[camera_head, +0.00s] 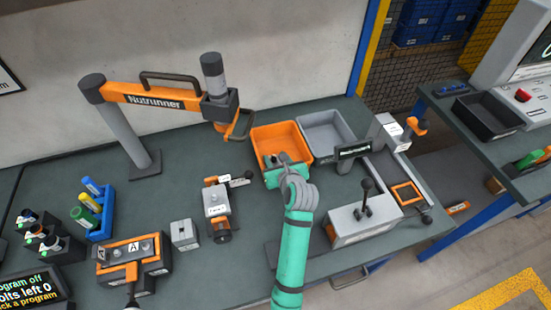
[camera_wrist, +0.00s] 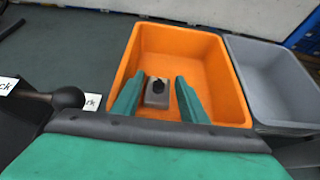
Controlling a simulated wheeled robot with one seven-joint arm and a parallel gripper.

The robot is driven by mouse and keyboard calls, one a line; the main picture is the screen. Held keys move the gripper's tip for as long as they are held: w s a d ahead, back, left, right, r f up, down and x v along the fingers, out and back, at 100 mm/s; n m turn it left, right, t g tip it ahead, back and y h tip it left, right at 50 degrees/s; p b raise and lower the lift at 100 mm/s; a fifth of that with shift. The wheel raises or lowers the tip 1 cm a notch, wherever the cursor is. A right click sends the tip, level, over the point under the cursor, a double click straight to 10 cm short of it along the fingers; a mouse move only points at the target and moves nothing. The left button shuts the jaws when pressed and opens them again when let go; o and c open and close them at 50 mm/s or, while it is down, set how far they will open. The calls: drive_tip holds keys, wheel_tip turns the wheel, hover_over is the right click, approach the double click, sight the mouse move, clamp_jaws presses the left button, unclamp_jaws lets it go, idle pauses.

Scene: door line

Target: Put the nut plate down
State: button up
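The nut plate looks to be the small grey block with a dark round top (camera_wrist: 157,92). In the wrist view it shows inside the orange bin (camera_wrist: 222,75), between my two green fingers. My gripper (camera_wrist: 160,80) has its fingers spread, and I see a narrow gap beside the block. In the head view my gripper (camera_head: 273,163) reaches over the near side of the orange bin (camera_head: 290,131). The block is too small to make out clearly there. Whether it rests on the bin floor is hard to tell.
A grey bin (camera_head: 325,131) stands right of the orange one. The Nutrunner arm (camera_head: 160,98) is at the left. A grey lever box (camera_head: 362,222) and a small grey-orange device (camera_head: 217,207) flank my arm. A blue rack of bottles (camera_head: 99,212) stands farther left.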

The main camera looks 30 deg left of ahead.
drive_tip(key=shift+s+f, duration=0.1)
drive_tip(key=shift+f, duration=0.1)
drive_tip(key=shift+r, duration=0.25)
drive_tip(key=v, duration=1.2)
drive_tip(key=shift+r, duration=0.45)
